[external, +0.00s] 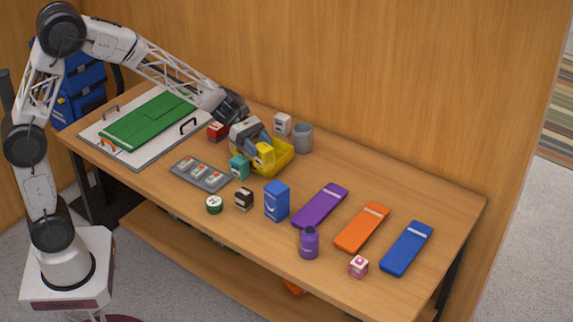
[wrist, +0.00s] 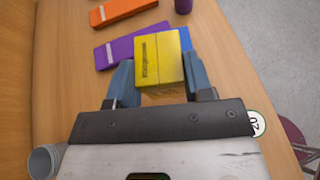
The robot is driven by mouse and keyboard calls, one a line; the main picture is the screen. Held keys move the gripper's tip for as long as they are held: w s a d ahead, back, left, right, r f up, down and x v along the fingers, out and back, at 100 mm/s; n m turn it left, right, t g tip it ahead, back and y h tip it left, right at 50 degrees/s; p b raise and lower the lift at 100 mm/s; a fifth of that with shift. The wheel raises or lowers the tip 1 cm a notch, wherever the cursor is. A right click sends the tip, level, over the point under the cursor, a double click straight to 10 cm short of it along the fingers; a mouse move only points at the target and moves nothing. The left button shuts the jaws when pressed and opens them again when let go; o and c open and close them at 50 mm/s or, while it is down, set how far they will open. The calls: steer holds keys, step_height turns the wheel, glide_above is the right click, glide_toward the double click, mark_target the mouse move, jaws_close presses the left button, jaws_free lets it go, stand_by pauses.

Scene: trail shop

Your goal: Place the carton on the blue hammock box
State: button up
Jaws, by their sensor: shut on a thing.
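The flat blue hammock box (external: 407,248) lies at the right end of the table, well apart from my gripper. Its top looks bare apart from a pale band. It is not visible in the wrist view.
Flat purple (external: 320,205) and orange (external: 362,227) boxes lie between my gripper and the blue one.

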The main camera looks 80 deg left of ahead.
steer(key=s+d+r+m+g, duration=0.1)
steer(key=s+d, duration=0.3)
steer(key=s, duration=0.2)
steer(key=s+d+r+m+g+h, duration=0.1)
steer(key=s+d+r, duration=0.1)
steer(key=s+d, duration=0.2)
steer(key=s, duration=0.2)
steer(key=shift+s, duration=0.4)
steer(key=shift+w, duration=0.1)
glide_above(273, 184)
steer(key=shift+a+f, duration=0.1)
steer(key=shift+f, duration=0.65)
steer(key=shift+f, duration=1.8)
steer(key=shift+f, duration=0.15)
steer(key=o, duration=1)
steer(key=shift+r, duration=0.2)
